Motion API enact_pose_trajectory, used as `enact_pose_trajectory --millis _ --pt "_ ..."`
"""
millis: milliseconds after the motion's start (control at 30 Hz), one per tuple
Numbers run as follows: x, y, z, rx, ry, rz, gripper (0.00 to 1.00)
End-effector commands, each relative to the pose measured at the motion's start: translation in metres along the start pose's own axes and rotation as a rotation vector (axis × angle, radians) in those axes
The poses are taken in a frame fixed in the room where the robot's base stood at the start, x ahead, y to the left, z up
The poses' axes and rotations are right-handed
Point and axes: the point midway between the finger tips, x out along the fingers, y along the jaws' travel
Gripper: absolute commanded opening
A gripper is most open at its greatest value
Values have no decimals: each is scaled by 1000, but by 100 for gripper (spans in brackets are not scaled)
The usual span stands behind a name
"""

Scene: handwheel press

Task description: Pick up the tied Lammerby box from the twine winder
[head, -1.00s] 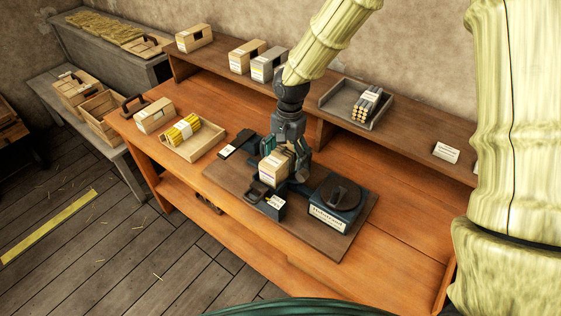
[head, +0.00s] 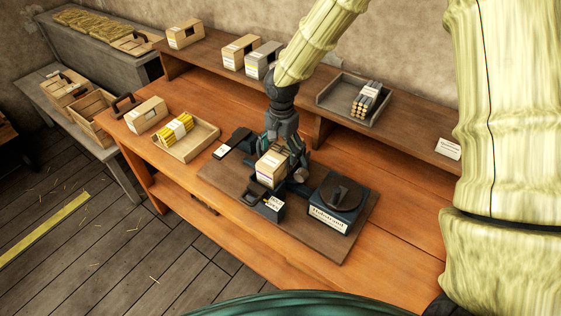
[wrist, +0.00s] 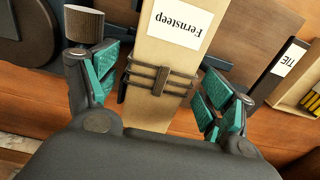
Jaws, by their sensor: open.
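A pale box (head: 271,168) stands upright on the twine winder's dark board (head: 225,181). In the wrist view the box (wrist: 172,35) carries a white label that reads upside down as "Fernsteep"; I see no Lammerby name on it. My gripper (head: 284,148) is open at the box. In the wrist view its turquoise-padded fingers (wrist: 158,92) lie on either side of the box, with gaps visible. Whether any pad touches is unclear.
A dark round-topped unit (head: 338,197) stands right of the box on the board. A small labelled block (head: 272,208) is in front. A tray of yellow sticks (head: 205,142) and another box (head: 146,114) lie left. A raised shelf (head: 410,134) runs behind.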

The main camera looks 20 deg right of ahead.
Motion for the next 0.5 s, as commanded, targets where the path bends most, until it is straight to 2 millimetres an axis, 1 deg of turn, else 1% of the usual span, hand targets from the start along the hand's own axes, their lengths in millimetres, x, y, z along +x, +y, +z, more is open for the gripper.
enact_pose_trajectory --millis 167,500 --pt "6 0 1 0 -2 2 82" --pt "36 0 3 -2 -2 3 82"
